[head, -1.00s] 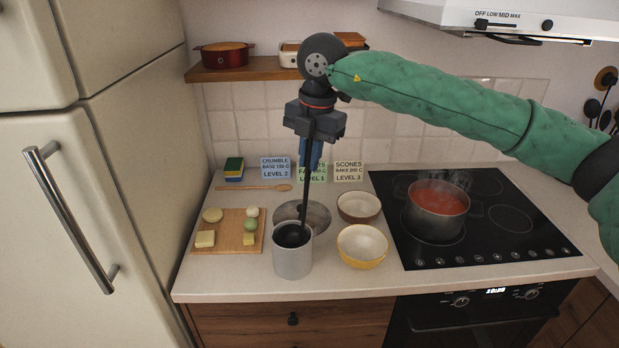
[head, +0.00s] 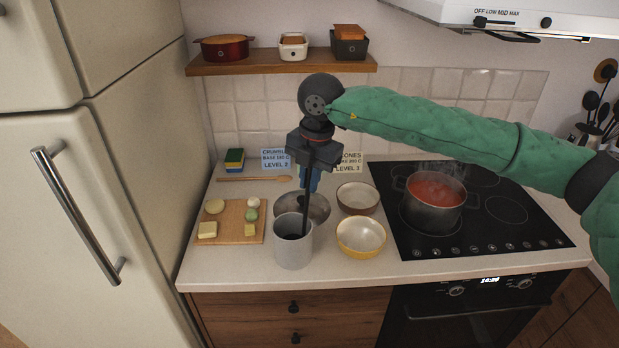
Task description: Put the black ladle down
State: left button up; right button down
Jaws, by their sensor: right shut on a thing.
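The black ladle (head: 306,207) hangs upright from my right gripper (head: 313,160), which is shut on its handle. The ladle's lower end is inside the grey cylindrical pot (head: 293,251) near the counter's front edge, and its bowl is mostly hidden by the pot's wall. I cannot tell whether the bowl touches the pot's bottom. My left gripper is not in view.
A metal bowl (head: 319,204) stands just behind the pot, and two bowls, brown-rimmed (head: 372,198) and yellow (head: 362,250), stand to its right. A cutting board (head: 227,236) with food lies left. A steaming pot of red soup (head: 433,218) stands on the hob (head: 500,236).

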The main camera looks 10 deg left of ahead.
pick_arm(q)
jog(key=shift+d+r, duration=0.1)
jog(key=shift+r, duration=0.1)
pick_arm(e)
jog(key=shift+f, duration=0.15)
jog(key=c, duration=1.6)
grip_release()
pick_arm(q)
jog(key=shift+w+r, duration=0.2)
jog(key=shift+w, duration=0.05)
pick_arm(e)
jog(key=shift+o, duration=0.7)
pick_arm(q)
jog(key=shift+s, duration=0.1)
